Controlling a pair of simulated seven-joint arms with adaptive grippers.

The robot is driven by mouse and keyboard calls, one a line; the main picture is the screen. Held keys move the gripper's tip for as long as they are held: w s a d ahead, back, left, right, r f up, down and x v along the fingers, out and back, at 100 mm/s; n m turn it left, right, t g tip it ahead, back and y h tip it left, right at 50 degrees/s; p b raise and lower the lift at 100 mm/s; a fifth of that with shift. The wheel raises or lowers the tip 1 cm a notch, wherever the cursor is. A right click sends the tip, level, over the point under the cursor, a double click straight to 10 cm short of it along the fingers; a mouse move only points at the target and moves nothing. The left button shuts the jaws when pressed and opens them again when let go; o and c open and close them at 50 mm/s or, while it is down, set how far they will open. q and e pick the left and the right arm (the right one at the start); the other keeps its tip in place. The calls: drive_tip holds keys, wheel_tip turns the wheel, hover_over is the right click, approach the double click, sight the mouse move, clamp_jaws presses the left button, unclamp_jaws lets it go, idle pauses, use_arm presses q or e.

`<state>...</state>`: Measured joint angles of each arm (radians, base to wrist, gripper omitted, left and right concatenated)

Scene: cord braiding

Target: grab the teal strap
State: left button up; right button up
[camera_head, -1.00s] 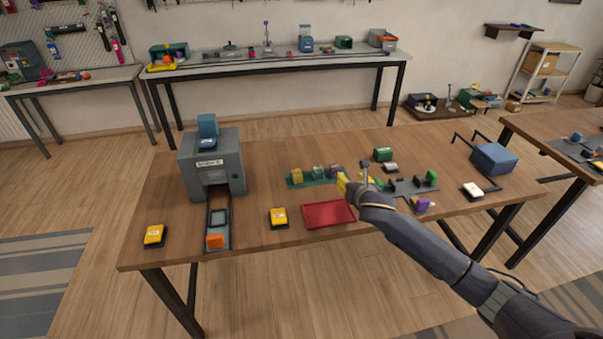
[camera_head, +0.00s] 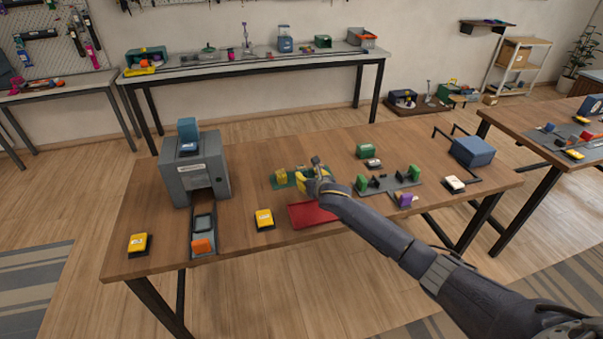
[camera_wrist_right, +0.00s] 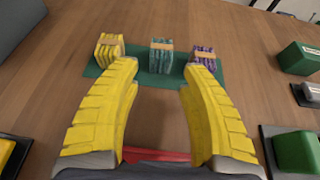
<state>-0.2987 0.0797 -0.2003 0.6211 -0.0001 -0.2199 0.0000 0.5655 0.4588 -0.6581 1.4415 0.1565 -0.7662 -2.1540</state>
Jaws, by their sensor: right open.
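The teal strap (camera_wrist_right: 161,58) is a folded bundle with a tan band, standing on a green mat (camera_wrist_right: 152,79). In the right wrist view it sits between a yellow bundle (camera_wrist_right: 109,48) and a purple bundle (camera_wrist_right: 202,57). My right gripper (camera_wrist_right: 160,72) is open, its two yellow fingers spread below the teal strap and pointing at it, with nothing between them. In the head view my right gripper (camera_head: 312,178) hangs over the mat and hides the teal and purple bundles. My left gripper is not in view.
A red tray (camera_head: 312,216) lies in front of the mat. A grey machine (camera_head: 195,172) stands to the left. A green block (camera_head: 365,151) and a grey fixture (camera_head: 390,183) with green posts stand to the right. Bare wood lies behind the mat.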

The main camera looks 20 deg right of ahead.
sight(304, 172)
drive_tip(key=shift+x, duration=3.5)
drive_tip(key=shift+d, duration=0.15)
drive_tip(key=shift+c, duration=0.3)
clamp_jaws()
